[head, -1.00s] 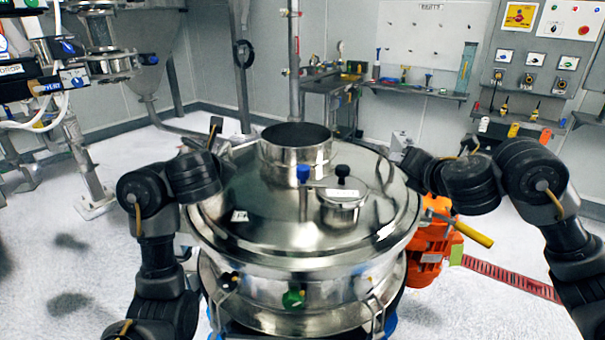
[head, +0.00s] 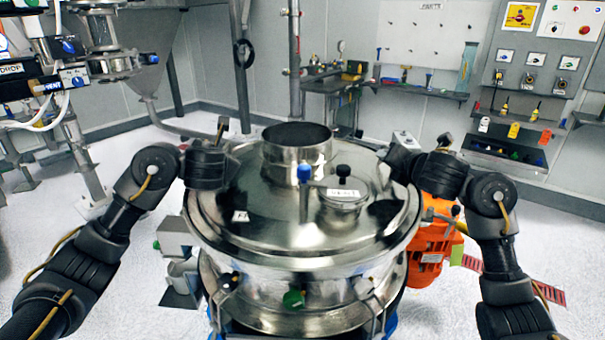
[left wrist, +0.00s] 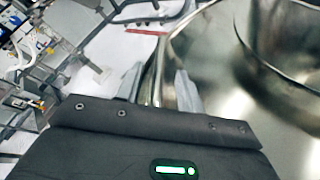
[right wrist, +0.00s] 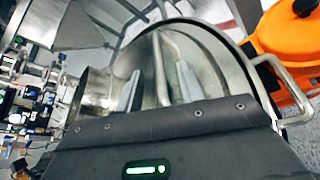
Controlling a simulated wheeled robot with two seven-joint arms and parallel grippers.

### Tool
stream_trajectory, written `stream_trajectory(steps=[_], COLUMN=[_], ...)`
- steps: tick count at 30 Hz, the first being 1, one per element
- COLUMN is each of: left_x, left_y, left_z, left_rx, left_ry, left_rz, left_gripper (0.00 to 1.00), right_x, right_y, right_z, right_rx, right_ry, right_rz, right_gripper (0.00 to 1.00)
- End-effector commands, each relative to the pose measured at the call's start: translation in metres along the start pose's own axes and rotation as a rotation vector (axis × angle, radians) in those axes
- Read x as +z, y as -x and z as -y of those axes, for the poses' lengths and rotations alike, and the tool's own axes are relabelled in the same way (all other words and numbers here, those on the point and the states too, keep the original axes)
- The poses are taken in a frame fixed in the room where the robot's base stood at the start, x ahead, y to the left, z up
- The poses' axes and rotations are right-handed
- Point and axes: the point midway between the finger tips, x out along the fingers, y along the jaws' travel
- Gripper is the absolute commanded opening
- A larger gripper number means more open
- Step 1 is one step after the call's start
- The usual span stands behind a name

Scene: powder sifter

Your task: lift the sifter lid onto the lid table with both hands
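The sifter lid (head: 265,218) is a wide, shiny steel dome in the head view, lying level on the round sifter body (head: 255,318). It carries an open steel neck (head: 290,152) and a small capped port (head: 342,207). My left gripper (left wrist: 158,88) is open at the lid's left side, its fingers on either side of a steel edge or bar. My right gripper (right wrist: 160,86) is open at the right side, with a steel handle bar (right wrist: 160,62) between its fingers. In the head view the wrists hide both sets of fingertips. I cannot pick out the lid table.
An orange motor (head: 432,262) sits right of the sifter, below my right arm. A steel stand (head: 95,175) is at the left. A workbench (head: 335,85) and a control panel (head: 545,75) are along the back. Open white floor (head: 55,200) lies at the left.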

Motion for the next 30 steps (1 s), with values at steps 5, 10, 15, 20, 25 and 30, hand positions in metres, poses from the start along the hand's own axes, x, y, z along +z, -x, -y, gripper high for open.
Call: stream_trajectory(steps=[5,10,15,20,25,30], left_x=[-0.0022,-0.0027,-0.0025,-0.0025,-0.0025,-0.0025], left_y=[-0.0081,-0.0103,-0.0103,-0.0102,-0.0102,-0.0102], left_z=[-0.0021,-0.0023,-0.0022,-0.0022,-0.0022,-0.0021], left_rx=[0.004,0.005,0.005,0.005,0.005,0.005], left_ry=[0.001,0.002,0.002,0.002,0.002,0.002], left_rz=[-0.002,-0.002,-0.001,-0.001,-0.001,-0.001], left_gripper=[0.38,0.38,0.38,0.26,0.04,0.0], right_x=[0.0002,0.0003,0.0005,0.0005,0.0005,0.0004], right_y=[-0.0071,-0.0091,-0.0091,-0.009,-0.0089,-0.0089], right_z=[0.0008,0.0006,0.0006,0.0007,0.0007,0.0008], right_rx=[-0.001,-0.001,-0.001,-0.001,-0.001,-0.001], right_ry=[0.001,0.001,0.001,0.001,0.002,0.001], right_rz=[0.002,0.003,0.004,0.004,0.004,0.004], right_gripper=[0.38,0.38,0.38,0.26,0.04,0.0])
